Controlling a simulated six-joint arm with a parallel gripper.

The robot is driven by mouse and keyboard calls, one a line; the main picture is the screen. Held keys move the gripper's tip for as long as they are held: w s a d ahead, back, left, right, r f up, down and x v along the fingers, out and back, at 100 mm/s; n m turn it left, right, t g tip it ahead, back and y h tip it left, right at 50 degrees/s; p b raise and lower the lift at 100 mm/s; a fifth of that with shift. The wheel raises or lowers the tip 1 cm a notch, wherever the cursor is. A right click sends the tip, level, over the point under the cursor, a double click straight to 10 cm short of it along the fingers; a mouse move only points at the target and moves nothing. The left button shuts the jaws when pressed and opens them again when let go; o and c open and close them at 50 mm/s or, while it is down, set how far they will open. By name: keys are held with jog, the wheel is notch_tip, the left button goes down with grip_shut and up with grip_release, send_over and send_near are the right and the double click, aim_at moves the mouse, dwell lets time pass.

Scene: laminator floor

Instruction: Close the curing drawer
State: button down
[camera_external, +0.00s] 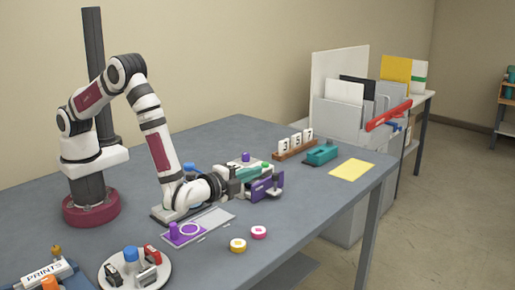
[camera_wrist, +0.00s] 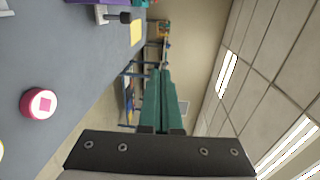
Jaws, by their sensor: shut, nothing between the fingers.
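A purple panel (camera_external: 264,187) with a dark knob on a pale bracket stands at the right end of the low equipment in mid-table; I take it for the curing drawer's front. How far the drawer is out is hidden by my arm. In the wrist view the panel's purple edge (camera_wrist: 97,2) and the dark knob (camera_wrist: 125,17) show at the upper left. My gripper (camera_external: 264,170) has green fingers, is shut and empty, and is beside and just above the panel. Its fingers also show in the wrist view (camera_wrist: 161,74), apart from the knob.
A pink disc (camera_external: 258,232) and a yellow disc (camera_external: 238,245) lie near the front edge. A teal device (camera_external: 322,154), a number rack (camera_external: 294,151) and a yellow sheet (camera_external: 352,170) lie to the right.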

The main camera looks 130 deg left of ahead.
jog(key=s+d+r+g+h, duration=0.25)
jog(key=s+d+r, duration=0.2)
jog(key=s, duration=0.25)
jog(key=s+d+r+g+h, duration=0.2)
jog(key=s+d+r+h, duration=0.25)
jog(key=s, duration=0.35)
jog(key=w+a+f+n+t+y, duration=0.1)
jog(key=w+a+f+y, duration=0.1)
jog(key=w+f, duration=0.3)
jog(key=w+a+f+y, duration=0.3)
jog(key=w+a+f, duration=0.2)
jog(key=w+f, duration=0.1)
jog(key=w+a+f+n+t+y, duration=0.1)
jog(key=w+a+f+y, duration=0.2)
jog(key=w+a+f, duration=0.1)
jog(key=shift+w+a+f+n+t, duration=0.15)
jog(key=shift+w+f+n+t, duration=0.2)
jog(key=shift+w+f, duration=0.6)
jog(key=a, duration=0.9)
jog(key=shift+s+a, duration=0.35)
jog(key=shift+a, duration=0.05)
jog(key=shift+s+a, duration=0.15)
jog(key=shift+s, duration=1.1)
jog(key=shift+s+f, duration=0.15)
jog(key=shift+s, duration=0.5)
jog(key=shift+s, duration=2.05)
